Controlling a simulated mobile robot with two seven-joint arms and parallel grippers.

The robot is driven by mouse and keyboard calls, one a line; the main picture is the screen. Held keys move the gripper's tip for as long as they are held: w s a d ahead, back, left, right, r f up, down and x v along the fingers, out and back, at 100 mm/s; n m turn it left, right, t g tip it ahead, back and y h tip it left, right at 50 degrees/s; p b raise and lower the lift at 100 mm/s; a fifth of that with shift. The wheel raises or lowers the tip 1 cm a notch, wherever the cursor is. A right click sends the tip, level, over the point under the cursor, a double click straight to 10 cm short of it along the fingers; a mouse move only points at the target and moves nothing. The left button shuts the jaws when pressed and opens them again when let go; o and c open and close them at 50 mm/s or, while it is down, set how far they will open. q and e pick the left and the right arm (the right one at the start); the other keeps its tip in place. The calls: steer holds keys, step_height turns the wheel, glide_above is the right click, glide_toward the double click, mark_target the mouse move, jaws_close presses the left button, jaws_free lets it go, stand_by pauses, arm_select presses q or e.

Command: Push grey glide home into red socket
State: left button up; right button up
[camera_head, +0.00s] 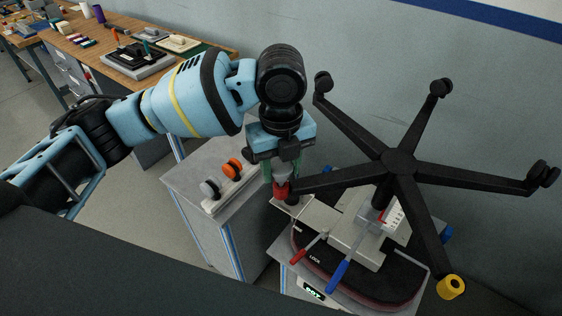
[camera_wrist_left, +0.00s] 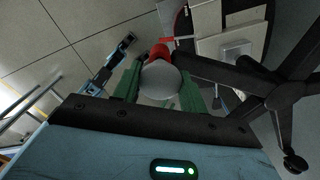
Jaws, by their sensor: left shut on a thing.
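The black five-armed chair base (camera_head: 400,162) is upside down in a fixture. The red socket (camera_head: 281,190) is at the end of its left arm, and it also shows in the left wrist view (camera_wrist_left: 159,51). My left gripper (camera_head: 282,174) points down over this socket. Its green fingers are shut on the grey glide (camera_wrist_left: 160,79), one finger on each side. The glide's lower end meets the red socket; I cannot tell how deep it sits. The fingers hide most of the glide in the head view. My right gripper is not in view.
A grey cabinet (camera_head: 226,223) holds a rack with another grey glide (camera_head: 209,187) and an orange glide (camera_head: 233,167). A yellow socket (camera_head: 451,287) ends the front arm. Other arms carry black casters (camera_head: 543,174). Red and blue levers (camera_head: 338,277) stick out of the fixture.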

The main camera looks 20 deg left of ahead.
mark_target(281, 166)
arm_select(q)
steer(key=shift+f, duration=0.9)
steer(key=o, duration=1)
steer(key=shift+r, duration=3.9)
